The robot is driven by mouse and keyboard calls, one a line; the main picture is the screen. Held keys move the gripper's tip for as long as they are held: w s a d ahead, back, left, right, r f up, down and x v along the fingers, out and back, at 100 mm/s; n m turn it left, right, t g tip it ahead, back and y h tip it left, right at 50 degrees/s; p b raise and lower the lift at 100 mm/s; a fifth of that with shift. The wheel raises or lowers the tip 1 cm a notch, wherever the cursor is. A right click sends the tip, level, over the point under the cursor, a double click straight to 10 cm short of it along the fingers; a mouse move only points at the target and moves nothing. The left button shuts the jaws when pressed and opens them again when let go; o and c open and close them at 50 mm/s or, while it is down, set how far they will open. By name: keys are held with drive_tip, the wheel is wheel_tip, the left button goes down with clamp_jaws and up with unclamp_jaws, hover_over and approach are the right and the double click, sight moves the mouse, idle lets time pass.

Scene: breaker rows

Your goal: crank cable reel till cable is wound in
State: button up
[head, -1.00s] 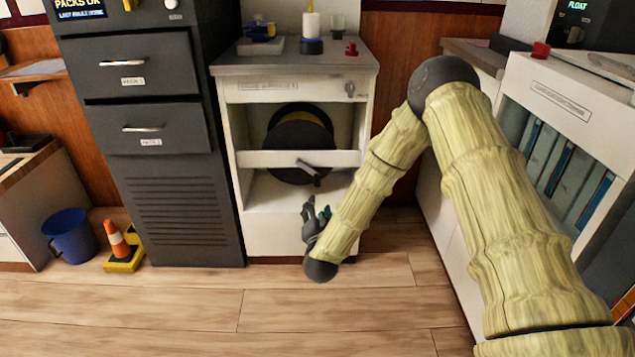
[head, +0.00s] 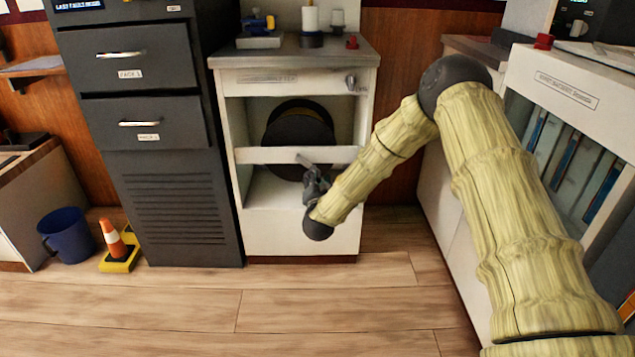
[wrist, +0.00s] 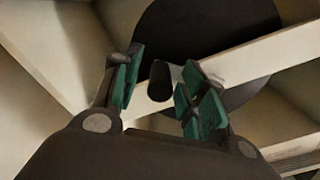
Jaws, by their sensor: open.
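The cable reel (head: 296,132) is a dark disc with a yellow-brown band of cable at its upper edge, inside the open white cabinet behind a crossbar. Its crank handle is a dark knob (wrist: 160,80) sticking out in front of the crossbar. In the wrist view the reel (wrist: 225,30) fills the upper part. My gripper (wrist: 163,88) is open, its green-padded fingers on either side of the knob, with gaps showing. In the head view my gripper (head: 312,175) is at the crossbar and largely covers the crank.
The white crossbar (head: 265,155) runs across the cabinet front, close to my fingers. A dark drawer cabinet (head: 160,130) stands at left, with a blue bucket (head: 66,235) and an orange cone (head: 113,238). A battery rack (head: 565,95) stands at right. Floor in front is clear.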

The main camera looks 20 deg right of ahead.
drive_tip(key=shift+w, duration=0.15)
clamp_jaws()
idle(0.4)
